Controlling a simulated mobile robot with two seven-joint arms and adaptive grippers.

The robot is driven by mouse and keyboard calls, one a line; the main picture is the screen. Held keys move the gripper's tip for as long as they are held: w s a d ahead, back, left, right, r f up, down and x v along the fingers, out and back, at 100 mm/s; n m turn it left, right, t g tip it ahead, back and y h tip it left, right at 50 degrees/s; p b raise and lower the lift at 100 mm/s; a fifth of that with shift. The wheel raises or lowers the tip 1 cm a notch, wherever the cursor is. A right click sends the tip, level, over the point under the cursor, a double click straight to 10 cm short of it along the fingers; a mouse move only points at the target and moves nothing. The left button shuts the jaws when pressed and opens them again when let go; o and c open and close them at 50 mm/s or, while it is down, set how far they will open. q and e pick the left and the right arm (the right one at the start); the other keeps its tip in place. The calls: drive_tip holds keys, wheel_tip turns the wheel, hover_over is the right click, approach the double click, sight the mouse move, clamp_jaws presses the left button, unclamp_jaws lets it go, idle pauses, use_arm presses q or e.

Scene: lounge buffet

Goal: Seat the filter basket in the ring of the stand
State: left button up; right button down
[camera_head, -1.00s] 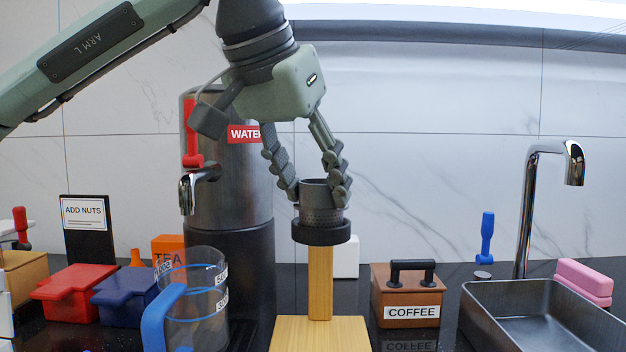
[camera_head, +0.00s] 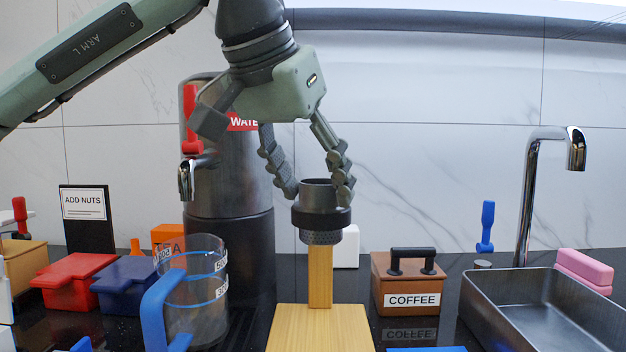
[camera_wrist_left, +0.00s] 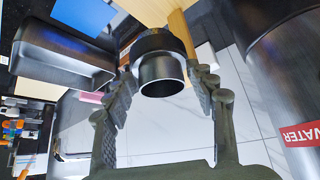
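The dark metal filter basket (camera_head: 318,192) stands upright in the black ring (camera_head: 340,217) of the stand. Its plain upper wall shows above the ring and its perforated bottom shows below it. The stand has a wooden post (camera_head: 320,275) and a wooden base (camera_head: 320,330). My left gripper (camera_head: 317,193) is open, with one finger on each side of the basket's upper part. In the left wrist view the basket's open rim (camera_wrist_left: 162,85) lies between the fingertips, with small gaps beside it. My right gripper is not in view.
A water dispenser (camera_head: 240,195) stands close behind left. A glass jug with a blue handle (camera_head: 196,295) is at front left. A coffee box (camera_head: 407,285) and a sink (camera_head: 530,300) are to the right. Red and blue boxes are farther left.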

use_arm(q)
drive_tip(key=shift+o, duration=1)
drive_tip(key=shift+r, duration=0.1)
